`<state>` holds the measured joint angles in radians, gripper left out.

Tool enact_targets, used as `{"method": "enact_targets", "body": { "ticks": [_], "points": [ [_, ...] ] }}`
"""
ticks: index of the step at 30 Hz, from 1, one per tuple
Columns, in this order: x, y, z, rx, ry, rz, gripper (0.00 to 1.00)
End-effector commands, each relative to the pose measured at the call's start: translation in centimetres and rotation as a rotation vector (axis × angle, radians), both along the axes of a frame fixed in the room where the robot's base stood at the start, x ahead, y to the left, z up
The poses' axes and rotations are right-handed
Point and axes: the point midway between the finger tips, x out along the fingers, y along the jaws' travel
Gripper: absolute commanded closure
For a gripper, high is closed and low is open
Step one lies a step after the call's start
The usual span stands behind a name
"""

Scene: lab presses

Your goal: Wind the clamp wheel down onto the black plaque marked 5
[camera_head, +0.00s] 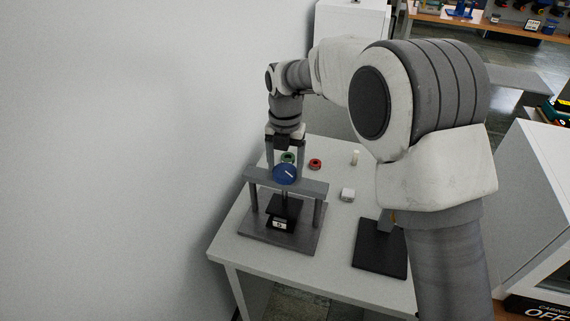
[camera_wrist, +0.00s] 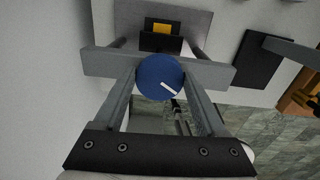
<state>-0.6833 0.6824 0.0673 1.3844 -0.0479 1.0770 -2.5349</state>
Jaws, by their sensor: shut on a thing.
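The blue clamp wheel (camera_head: 285,174) with a white mark sits on top of the grey press crossbar (camera_head: 262,176). It also shows in the wrist view (camera_wrist: 158,74), its white mark pointing to the lower right. My gripper (camera_head: 285,168) reaches down from above and is shut on the wheel, one finger on each side. A black block stands under the crossbar on the grey press base (camera_head: 262,235). A label reading 5 (camera_head: 279,225) shows on its front in the head view. The gap between clamp and block is hidden.
The press stands on a white table (camera_head: 335,223) beside a wall. A green ring (camera_head: 288,157), a red ring (camera_head: 315,164), a small white block (camera_head: 347,195) and a pale cylinder (camera_head: 355,157) lie behind and right. A black-based stand (camera_head: 380,252) is at right.

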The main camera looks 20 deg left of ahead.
Motion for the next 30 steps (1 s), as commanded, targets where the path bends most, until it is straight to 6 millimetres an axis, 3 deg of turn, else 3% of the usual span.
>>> {"method": "enact_targets", "body": {
  "ticks": [30],
  "points": [
    [-0.02, -0.31, 0.14, 0.002, -0.002, -0.96, 0.82]
  ]
}}
